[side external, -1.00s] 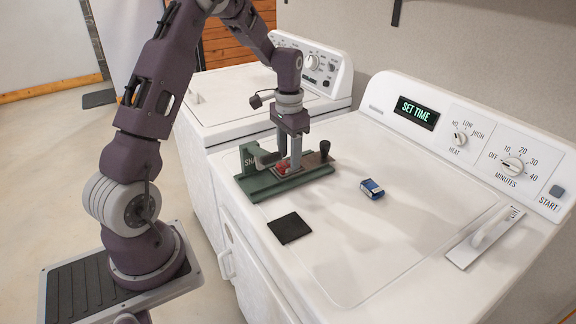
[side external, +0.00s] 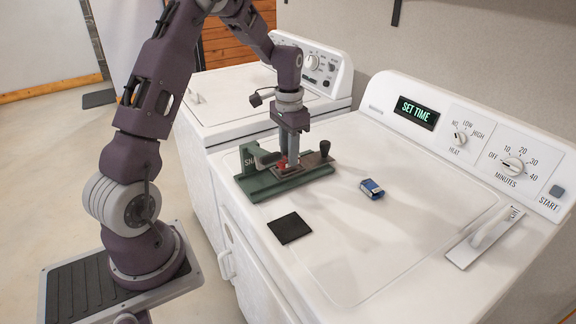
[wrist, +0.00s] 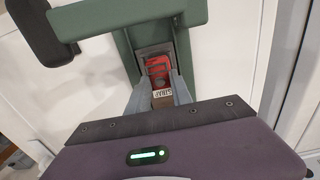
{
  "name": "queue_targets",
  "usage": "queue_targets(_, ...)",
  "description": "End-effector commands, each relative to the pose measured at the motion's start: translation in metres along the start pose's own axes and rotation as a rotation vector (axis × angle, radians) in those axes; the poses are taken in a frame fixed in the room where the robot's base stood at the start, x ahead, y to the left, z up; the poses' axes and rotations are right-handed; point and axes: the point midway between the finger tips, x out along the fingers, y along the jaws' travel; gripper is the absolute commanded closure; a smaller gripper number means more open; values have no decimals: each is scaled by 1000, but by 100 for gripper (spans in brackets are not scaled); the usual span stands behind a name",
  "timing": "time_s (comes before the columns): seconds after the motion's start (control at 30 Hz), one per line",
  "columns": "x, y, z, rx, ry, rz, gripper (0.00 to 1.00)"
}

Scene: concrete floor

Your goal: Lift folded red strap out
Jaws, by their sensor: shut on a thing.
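The folded red strap (wrist: 158,70) sits in a recess of a green fixture (side external: 258,187) on top of the white machine. In the wrist view it lies between my gripper's fingers, with a small tag reading "STRAP" at its near end. My gripper (side external: 289,162) points down into the fixture; it also shows in the wrist view (wrist: 160,96), shut on the strap. In the side view only a bit of red (side external: 282,164) shows by the fingers. The strap still appears low in the recess; its underside is hidden.
A black square pad (side external: 289,228), a small blue item (side external: 372,188) and a white-handled plate (side external: 486,237) lie on the machine top.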

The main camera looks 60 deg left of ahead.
Motion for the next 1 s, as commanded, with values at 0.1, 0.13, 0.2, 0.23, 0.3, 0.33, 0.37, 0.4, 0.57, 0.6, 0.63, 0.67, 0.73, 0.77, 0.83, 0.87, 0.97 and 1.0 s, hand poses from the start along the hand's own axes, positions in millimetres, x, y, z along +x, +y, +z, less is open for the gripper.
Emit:
queue_targets(0.1, -8, 0, 0, 0, 1, -1, 100)
queue_targets(0.13, -10, 0, 0, 0, 1, -1, 100)
queue_targets(0.2, -15, 0, 0, 0, 0, 0, 100)
queue_targets(0.23, -16, 0, 0, 0, 0, 0, 100)
queue_targets(0.3, -21, 0, 0, 0, 1, -1, 100)
queue_targets(0.33, -24, 0, 0, 0, 1, -1, 100)
queue_targets(0.37, -25, 0, 0, 0, 1, 0, 100)
queue_targets(0.4, -28, 0, 0, 0, 1, -1, 100)
queue_targets(0.57, -38, 0, 0, 0, 1, 0, 100)
queue_targets(0.6, -40, 0, 0, 0, 1, -1, 100)
queue_targets(0.63, -42, 0, 0, 0, 1, 0, 100)
queue_targets(0.67, -43, 0, 0, 0, 1, 0, 100)
queue_targets(0.73, -44, 0, 0, 0, 0, 0, 100)
queue_targets(0.77, -45, 0, 0, 0, 0, 0, 100)
queue_targets(0.83, -45, 0, 0, 0, 0, 0, 100)
queue_targets(0.87, -45, 0, 0, 0, 0, 0, 100)
queue_targets(0.97, -45, 0, 0, 0, 0, 0, 100)
queue_targets(1.0, -45, 0, 0, 0, 0, 0, 100)
